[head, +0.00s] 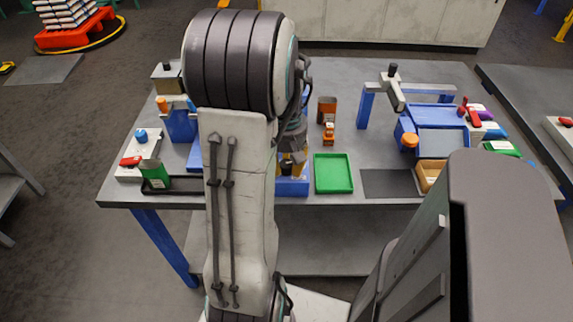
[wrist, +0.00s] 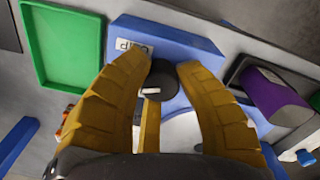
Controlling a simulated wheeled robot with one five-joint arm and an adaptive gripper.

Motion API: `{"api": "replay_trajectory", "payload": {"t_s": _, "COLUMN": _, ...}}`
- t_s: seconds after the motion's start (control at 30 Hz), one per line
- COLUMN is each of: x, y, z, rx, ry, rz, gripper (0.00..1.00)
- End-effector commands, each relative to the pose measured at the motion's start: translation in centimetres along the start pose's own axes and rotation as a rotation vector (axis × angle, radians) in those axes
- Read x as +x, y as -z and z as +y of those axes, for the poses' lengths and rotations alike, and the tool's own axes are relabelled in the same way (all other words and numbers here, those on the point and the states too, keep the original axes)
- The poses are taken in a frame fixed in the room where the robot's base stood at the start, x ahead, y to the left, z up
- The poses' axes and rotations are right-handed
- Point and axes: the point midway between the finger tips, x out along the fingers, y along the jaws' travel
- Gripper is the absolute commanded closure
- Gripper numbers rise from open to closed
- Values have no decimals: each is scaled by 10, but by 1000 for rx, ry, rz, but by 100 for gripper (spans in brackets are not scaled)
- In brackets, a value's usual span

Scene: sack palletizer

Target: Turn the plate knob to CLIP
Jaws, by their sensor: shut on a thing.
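The plate knob (wrist: 160,83) is a black round knob with a short white mark, on a blue plate (wrist: 190,45) in the wrist view. A white label reading CLIP (wrist: 133,47), upside down in the picture, is on the plate above and left of the knob. I cannot tell surely which label the mark points to. My gripper (wrist: 161,68) has its two yellow fingers on either side of the knob, shut on it.
A green tray (head: 333,173) lies beside the plate, with a dark mat (head: 388,183) further right. A small orange object (head: 328,131) stands behind the tray. At the left are a black tray with a green item (head: 156,180) and a white box with red and blue buttons (head: 137,155).

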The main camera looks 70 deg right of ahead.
Motion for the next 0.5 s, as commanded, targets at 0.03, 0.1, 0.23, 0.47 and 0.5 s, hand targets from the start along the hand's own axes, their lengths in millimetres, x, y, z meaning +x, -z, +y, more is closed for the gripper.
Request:
{"api": "replay_trajectory", "payload": {"t_s": 0.03, "x": 1, "y": 0, "z": 0, "rx": 39, "ry": 1, "rz": -1, "gripper": 100}}
{"api": "replay_trajectory", "payload": {"t_s": 0.1, "x": 1, "y": 0, "z": 0, "rx": 102, "ry": 0, "rz": -1, "gripper": 100}}
{"api": "replay_trajectory", "payload": {"t_s": 0.23, "x": 1, "y": 0, "z": 0, "rx": 226, "ry": 0, "rz": 0, "gripper": 100}}
{"api": "replay_trajectory", "payload": {"t_s": 0.47, "x": 1, "y": 0, "z": 1, "rx": 442, "ry": 0, "rz": 0, "gripper": 100}}
{"api": "replay_trajectory", "payload": {"t_s": 0.5, "x": 1, "y": 0, "z": 1, "rx": 479, "ry": 0, "rz": 0, "gripper": 100}}
